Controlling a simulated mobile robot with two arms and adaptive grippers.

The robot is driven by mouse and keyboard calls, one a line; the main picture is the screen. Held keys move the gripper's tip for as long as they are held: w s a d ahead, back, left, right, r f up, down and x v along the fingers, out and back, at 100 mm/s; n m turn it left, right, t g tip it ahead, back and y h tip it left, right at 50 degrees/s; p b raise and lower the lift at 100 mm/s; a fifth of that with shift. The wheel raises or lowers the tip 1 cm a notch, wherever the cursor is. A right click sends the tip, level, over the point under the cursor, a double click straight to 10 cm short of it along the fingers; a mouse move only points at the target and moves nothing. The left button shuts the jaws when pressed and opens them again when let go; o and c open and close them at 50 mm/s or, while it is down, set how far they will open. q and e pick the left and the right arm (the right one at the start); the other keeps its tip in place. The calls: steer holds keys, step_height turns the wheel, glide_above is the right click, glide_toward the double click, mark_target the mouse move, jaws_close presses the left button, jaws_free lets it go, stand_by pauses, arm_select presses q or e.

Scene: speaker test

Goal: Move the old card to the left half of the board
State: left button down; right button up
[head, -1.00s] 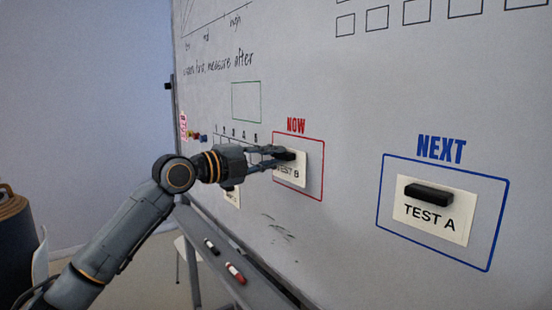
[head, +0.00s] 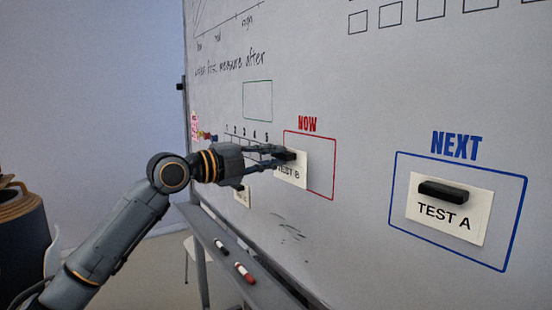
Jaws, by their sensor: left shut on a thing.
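The card marked TEST B (head: 291,174) is on the whiteboard (head: 330,80), with a black magnet block (head: 296,155) near its top. It overlaps the left edge of the red NOW frame (head: 334,180) and sticks out past it to the left. My left gripper (head: 285,155) is shut on the black block of this card; the fingers cover part of it. The card marked TEST A (head: 450,214), with its own black block (head: 443,190), hangs inside the blue NEXT frame (head: 522,210). My right gripper is not in view.
Another small card (head: 242,196) shows partly under my left gripper, its text unreadable. The tray (head: 228,246) below the board holds a black marker (head: 220,244) and a red marker (head: 244,273). A green empty frame (head: 271,101) is drawn above my gripper.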

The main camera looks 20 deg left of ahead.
arm_select(q)
steer(key=shift+b+v, duration=0.4)
steer(key=shift+v, duration=0.6)
steer(key=shift+f, duration=0.1)
